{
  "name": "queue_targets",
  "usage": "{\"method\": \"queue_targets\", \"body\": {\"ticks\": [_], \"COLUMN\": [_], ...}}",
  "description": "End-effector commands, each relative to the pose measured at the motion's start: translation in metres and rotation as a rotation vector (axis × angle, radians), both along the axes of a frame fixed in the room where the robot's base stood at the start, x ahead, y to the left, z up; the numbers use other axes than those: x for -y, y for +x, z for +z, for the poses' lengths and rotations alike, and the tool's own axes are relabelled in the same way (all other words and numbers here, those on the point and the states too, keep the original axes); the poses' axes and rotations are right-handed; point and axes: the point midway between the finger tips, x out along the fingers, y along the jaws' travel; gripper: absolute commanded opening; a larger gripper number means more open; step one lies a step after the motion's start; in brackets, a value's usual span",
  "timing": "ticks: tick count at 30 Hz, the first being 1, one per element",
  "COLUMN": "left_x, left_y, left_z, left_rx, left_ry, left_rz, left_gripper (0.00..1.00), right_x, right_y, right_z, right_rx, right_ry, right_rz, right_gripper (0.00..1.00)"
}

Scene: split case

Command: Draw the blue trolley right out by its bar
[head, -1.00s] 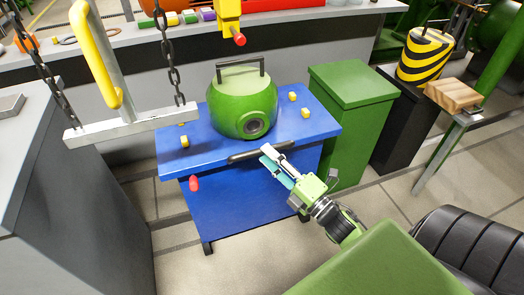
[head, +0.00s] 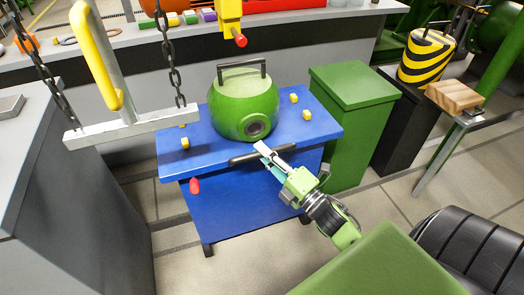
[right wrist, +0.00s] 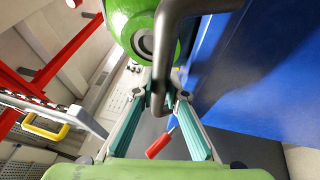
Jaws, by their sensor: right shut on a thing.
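The blue trolley (head: 238,200) stands on the floor in the middle of the head view, with a green rounded casing (head: 240,110) on its top. Its dark bar (head: 243,158) runs along the near top edge. A red knob (head: 195,186) sticks out at the trolley's front left. My left gripper is not in view.
A green cabinet (head: 350,130) stands close at the trolley's right. A grey cabinet (head: 80,210) stands at the left. A chain-hung beam (head: 130,130) hangs over the left side. Open floor (head: 375,215) lies right of the trolley's front.

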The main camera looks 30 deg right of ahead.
Motion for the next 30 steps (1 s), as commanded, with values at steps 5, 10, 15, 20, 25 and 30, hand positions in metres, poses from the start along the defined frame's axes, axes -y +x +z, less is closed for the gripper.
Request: {"method": "queue_targets", "body": {"ticks": [5,10,15,20,25,30], "left_x": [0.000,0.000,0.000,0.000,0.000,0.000], "left_y": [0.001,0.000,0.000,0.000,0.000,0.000], "left_z": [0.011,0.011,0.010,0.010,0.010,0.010], "left_rx": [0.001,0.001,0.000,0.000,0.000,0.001], "left_ry": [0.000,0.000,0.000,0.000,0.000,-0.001], "left_rz": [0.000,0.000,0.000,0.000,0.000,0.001], "left_gripper": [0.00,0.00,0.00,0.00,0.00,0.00], "right_x": [-0.009,-0.010,-0.009,-0.009,-0.009,-0.008], "right_y": [-0.030,-0.033,-0.032,-0.032,-0.032,-0.038], "right_z": [-0.003,-0.003,-0.002,-0.002,-0.002,-0.004], "right_rx": [-0.010,-0.007,-0.004,-0.004,-0.004,-0.006], "right_ry": [0.004,0.001,0.001,0.001,0.001,0.001], "right_rz": [0.006,0.006,0.003,0.003,0.004,0.004], "right_gripper": [0.00,0.00,0.00,0.30,0.30,0.30]}}
